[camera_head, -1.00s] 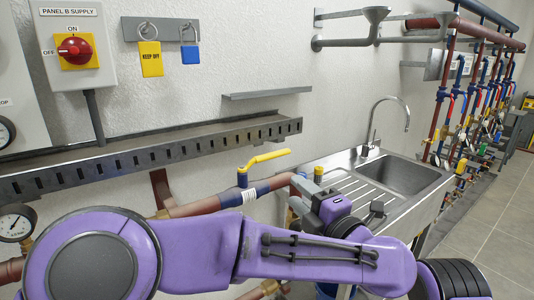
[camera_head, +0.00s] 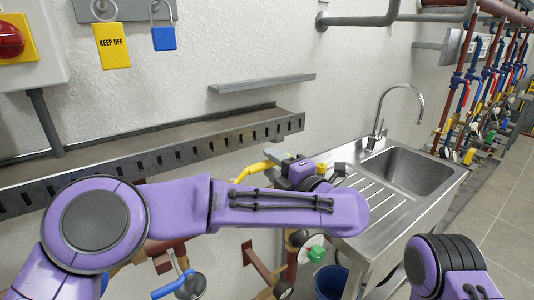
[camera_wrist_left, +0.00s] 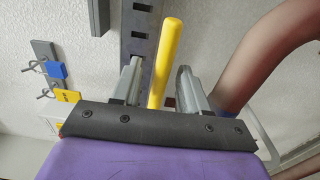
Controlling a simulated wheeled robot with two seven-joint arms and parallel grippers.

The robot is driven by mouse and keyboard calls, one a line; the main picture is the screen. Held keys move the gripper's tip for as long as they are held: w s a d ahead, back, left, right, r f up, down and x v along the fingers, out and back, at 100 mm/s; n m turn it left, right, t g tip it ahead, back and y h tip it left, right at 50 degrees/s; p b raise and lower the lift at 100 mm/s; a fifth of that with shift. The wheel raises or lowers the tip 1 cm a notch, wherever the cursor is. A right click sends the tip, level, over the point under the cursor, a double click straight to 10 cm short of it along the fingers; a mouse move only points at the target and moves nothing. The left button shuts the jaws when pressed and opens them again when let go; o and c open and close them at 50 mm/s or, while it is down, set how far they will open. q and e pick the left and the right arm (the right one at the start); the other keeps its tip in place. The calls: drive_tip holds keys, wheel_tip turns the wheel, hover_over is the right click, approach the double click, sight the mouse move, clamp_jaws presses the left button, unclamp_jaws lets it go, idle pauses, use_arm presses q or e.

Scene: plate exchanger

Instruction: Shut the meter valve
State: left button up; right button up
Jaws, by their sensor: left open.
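The valve with a yellow lever (camera_head: 248,173) sits on the pipe below the slotted rail, left of the sink. My arm hides its body and much of its pipe. In the left wrist view, the yellow lever (camera_wrist_left: 167,55) stands between the two grey fingers with gaps on both sides. My left gripper (camera_head: 279,158) is open beside the lever's right end in the head view; it also shows in the wrist view (camera_wrist_left: 158,84). I cannot tell whether either finger touches the lever. My right gripper is out of view.
The slotted rail (camera_head: 150,160) runs along the wall, with a small shelf (camera_head: 262,83) above. The sink (camera_head: 410,172) stands at right. A blue lever valve (camera_head: 185,286) and a green knob (camera_head: 316,254) are below my arm. A brown pipe (camera_wrist_left: 265,62) curves close by in the wrist view.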

sight(266, 160)
use_arm(q)
drive_tip(key=x, duration=0.3)
drive_tip(key=shift+w+f+p, duration=0.1)
drive_tip(key=shift+w+p, duration=0.2)
drive_tip(key=shift+s, duration=0.1)
drive_tip(key=shift+c, duration=0.3)
clamp_jaws()
